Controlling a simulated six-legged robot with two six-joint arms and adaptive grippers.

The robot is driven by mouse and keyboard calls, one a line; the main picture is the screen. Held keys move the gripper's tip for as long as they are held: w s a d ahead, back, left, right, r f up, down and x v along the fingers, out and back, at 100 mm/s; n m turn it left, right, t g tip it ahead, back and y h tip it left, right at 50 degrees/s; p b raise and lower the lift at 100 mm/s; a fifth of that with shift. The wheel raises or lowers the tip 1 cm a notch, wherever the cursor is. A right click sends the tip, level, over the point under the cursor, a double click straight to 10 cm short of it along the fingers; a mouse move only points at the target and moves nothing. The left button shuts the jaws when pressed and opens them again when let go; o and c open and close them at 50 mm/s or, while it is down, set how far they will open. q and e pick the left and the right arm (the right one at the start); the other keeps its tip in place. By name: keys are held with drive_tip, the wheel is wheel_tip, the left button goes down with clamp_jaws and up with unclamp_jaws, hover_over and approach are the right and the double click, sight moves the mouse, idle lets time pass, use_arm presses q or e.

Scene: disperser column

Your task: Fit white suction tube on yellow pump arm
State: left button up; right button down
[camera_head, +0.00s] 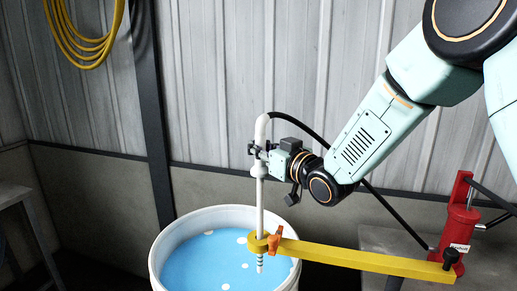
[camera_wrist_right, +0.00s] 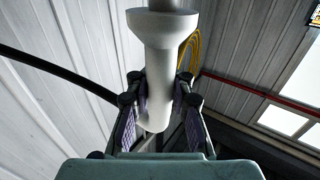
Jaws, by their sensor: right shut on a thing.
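The white suction tube (camera_head: 260,197) stands upright, with a black hose running from its curved top. My right gripper (camera_head: 258,150) is shut on the upper part of the tube. In the right wrist view the tube (camera_wrist_right: 165,32) sits between the fingers (camera_wrist_right: 160,105). The yellow pump arm (camera_head: 350,256) reaches left from the red pump over the bucket. The tube's lower part passes through the ring at the arm's left end, and its ribbed tip shows below. An orange clamp lever (camera_head: 276,240) stands at the ring. My left gripper is not in view.
A white bucket (camera_head: 157,262) of blue liquid with white spots stands under the ring. The red pump (camera_head: 460,230) is on a grey stand at right. A yellow hose coil (camera_head: 84,40) hangs on the corrugated wall. A dark post (camera_head: 152,120) stands behind.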

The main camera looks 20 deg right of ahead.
drive_tip(key=shift+r+p, duration=4.9)
drive_tip(key=shift+r, duration=1.75)
drive_tip(key=shift+w+a, duration=0.1)
